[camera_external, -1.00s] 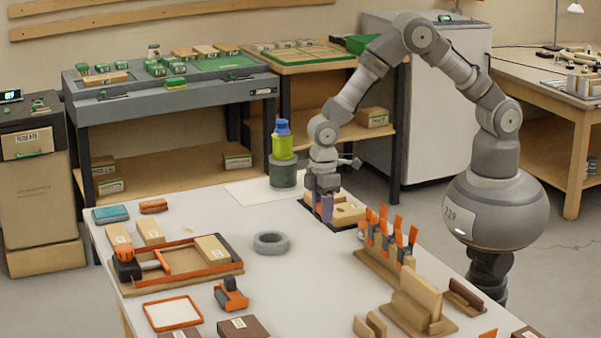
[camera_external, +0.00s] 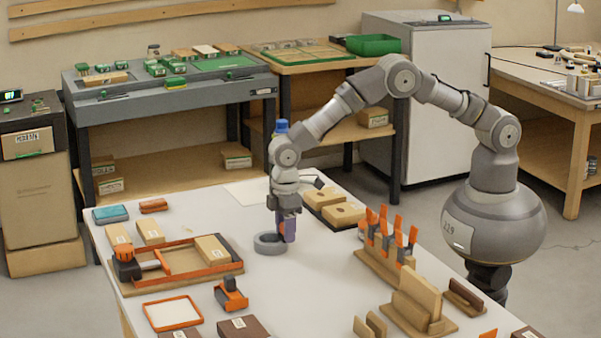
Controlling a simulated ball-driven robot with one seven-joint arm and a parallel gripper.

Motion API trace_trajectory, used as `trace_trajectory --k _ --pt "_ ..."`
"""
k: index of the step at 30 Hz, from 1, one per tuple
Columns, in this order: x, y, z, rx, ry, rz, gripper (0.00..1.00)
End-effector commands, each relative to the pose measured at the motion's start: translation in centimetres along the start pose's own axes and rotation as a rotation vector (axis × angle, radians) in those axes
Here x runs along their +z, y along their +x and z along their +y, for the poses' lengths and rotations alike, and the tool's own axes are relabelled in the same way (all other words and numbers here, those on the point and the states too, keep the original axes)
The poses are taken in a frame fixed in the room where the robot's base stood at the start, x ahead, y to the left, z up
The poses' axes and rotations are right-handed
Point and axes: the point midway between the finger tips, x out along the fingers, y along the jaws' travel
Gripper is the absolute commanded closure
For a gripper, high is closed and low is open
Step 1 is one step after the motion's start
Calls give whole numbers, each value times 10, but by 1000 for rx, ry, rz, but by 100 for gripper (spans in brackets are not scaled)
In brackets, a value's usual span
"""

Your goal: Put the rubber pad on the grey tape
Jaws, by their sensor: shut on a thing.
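The grey tape (camera_external: 263,246) lies flat on the white bench as a ring. My gripper (camera_external: 286,222) points down over the right part of the tape. The piece hangs upright and hides part of the tape's right side. I cannot tell whether it touches the tape or is just above or in front of it.
Wooden blocks with holes (camera_external: 347,214) lie behind and right of my gripper. A rack with orange-handled tools (camera_external: 384,262) stands to the right. An orange-edged wooden frame (camera_external: 183,268) lies left. The bench in front of the tape is clear.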

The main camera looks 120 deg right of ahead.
Motion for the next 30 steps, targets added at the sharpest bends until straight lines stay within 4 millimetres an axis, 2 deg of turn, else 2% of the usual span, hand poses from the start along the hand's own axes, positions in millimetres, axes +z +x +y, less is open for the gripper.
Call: trace_trajectory --k 3,4,6,7,15,19,30 --pt "0 3 0 0 0 -1 88" --pt "0 3 0 0 0 -1 54" --pt "0 3 0 0 0 0 38" --pt "0 3 0 0 0 -1 33" --pt "0 2 0 0 0 0 33" --pt "0 -9 0 0 0 1 33" --pt "0 -93 0 0 1 2 33"
